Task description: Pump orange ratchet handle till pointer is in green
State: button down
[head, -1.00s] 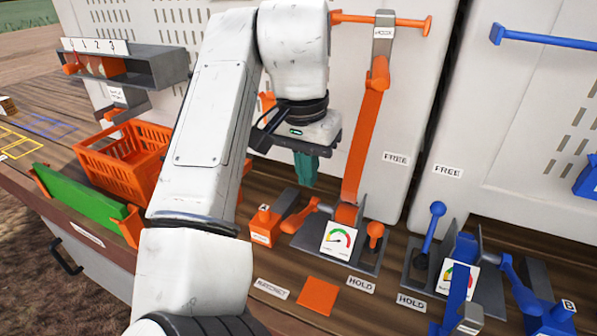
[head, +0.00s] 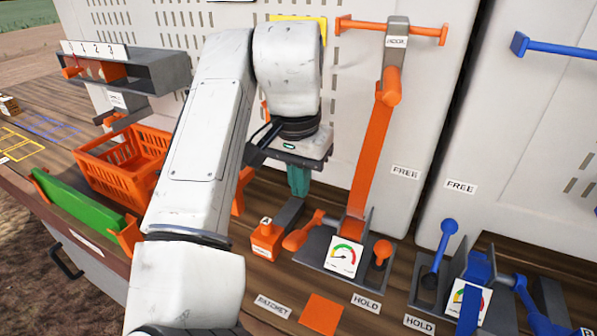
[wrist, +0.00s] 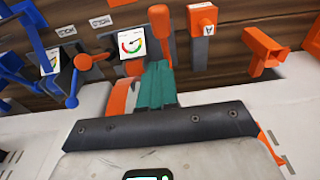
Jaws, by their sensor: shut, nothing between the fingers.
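The orange ratchet handle (head: 296,240) with a rounded end slants out to the left of the gauge. The handle's rounded end also shows in the wrist view (wrist: 158,20). The gauge (head: 343,258) has a white face with a coloured arc; its small dark pointer appears to lie toward the left, outside the green, but is hard to read. The gauge also shows in the wrist view (wrist: 131,43). My gripper (head: 298,190) has teal fingers, shut and empty, pointing down above and behind the handle. The fingers (wrist: 156,84) look apart from it.
An orange knob lever (head: 382,252) stands right of the gauge by a HOLD label (head: 366,303). A tall orange strap (head: 370,160) rises behind the gauge. An orange box (head: 266,240) sits to the left. Blue levers (head: 441,245) are at the right.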

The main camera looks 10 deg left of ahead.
jog(key=b, duration=0.7)
send_over(299, 236)
jog(key=f, duration=0.7)
jog(key=shift+w+f, duration=0.2)
jog(key=shift+f, duration=0.05)
jog(key=shift+s+f+b, duration=0.35)
jog(key=shift+f+b, duration=0.25)
jog(key=shift+f, duration=0.1)
jog(key=shift+s+a+f, duration=0.1)
jog(key=shift+f, duration=0.05)
